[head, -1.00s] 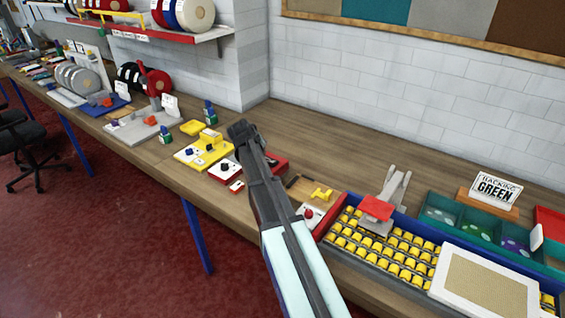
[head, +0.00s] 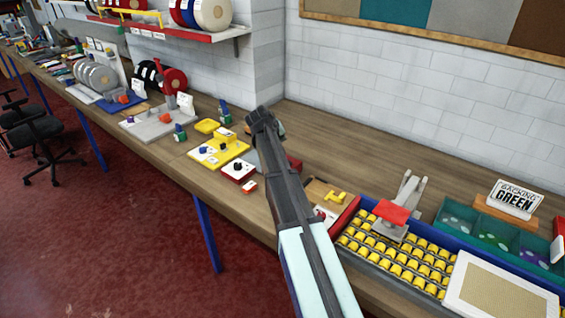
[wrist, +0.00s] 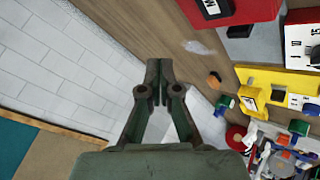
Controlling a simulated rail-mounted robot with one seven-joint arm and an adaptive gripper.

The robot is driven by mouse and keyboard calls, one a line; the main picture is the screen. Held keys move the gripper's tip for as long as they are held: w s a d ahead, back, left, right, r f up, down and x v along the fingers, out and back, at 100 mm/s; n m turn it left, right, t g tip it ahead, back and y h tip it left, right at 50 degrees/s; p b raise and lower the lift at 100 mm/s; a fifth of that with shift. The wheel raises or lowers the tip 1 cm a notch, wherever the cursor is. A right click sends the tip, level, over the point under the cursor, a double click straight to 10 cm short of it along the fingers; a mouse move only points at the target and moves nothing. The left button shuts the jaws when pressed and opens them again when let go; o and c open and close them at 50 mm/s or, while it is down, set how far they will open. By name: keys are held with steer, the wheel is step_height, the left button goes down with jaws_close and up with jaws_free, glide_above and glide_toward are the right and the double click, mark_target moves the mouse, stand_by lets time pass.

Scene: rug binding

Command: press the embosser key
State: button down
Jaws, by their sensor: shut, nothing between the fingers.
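No label marks the embosser key, so I cannot tell which control it is. My gripper (head: 262,120) is shut and empty, held out over the bench near the small machines. In the wrist view my gripper (wrist: 155,92) has its fingertips together, touching nothing. A yellow machine (head: 232,149) with a blue knob lies left of it, and also shows at the right of the wrist view (wrist: 275,92). A red-and-white box with a black knob (head: 238,170) sits just in front of it. My arm hides part of a red unit behind it.
A grey press with a red plate (head: 391,212) stands by a tray of yellow spools (head: 405,258) on the right. Teal bins (head: 490,240) and a sign (head: 515,197) are beyond. Bare bench (head: 370,150) lies along the wall.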

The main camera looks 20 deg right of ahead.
steer(key=shift+f+b, duration=1.7)
steer(key=shift+f, duration=2.3)
steer(key=shift+f, duration=0.15)
steer(key=shift+f+b, duration=0.3)
steer(key=shift+b, duration=0.05)
steer(key=shift+f+b, duration=0.3)
steer(key=shift+f, duration=0.1)
steer(key=shift+r, duration=0.1)
steer(key=shift+r+p, duration=0.3)
steer(key=shift+r, duration=0.45)
steer(key=shift+r+p, duration=1)
steer(key=shift+r, duration=1.5)
